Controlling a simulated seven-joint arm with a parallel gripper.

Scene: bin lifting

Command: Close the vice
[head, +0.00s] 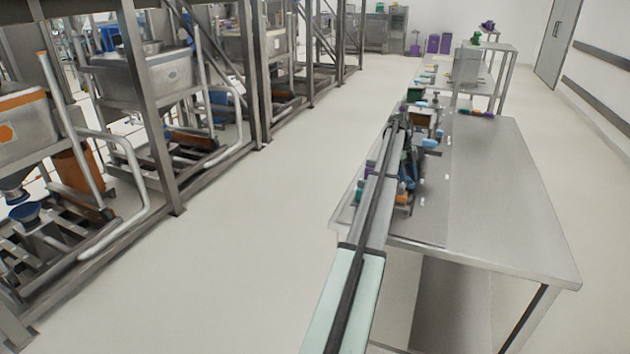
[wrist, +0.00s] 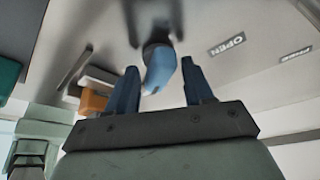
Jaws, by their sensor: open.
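In the wrist view, a blue rounded handle (wrist: 161,67) on a dark mount (wrist: 153,20) shows ahead of my gripper (wrist: 159,66). My gripper is open. Its two blue-grey fingers stand on either side of the handle in the picture, with visible gaps and nothing gripped. I cannot tell how deep the handle sits between them. A label reading "OPEN" (wrist: 227,45) lies on the grey surface to the right. The handle appears to belong to the vice, but its jaws cannot be made out. In the head view my arm covers much of this area.
An orange block (wrist: 95,100) and a teal box (wrist: 8,75) lie left in the wrist view. A second label (wrist: 295,54) is at right. In the head view, the metal table (head: 510,200) is bare on its right side. Steel-framed machines (head: 150,80) stand left across open floor.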

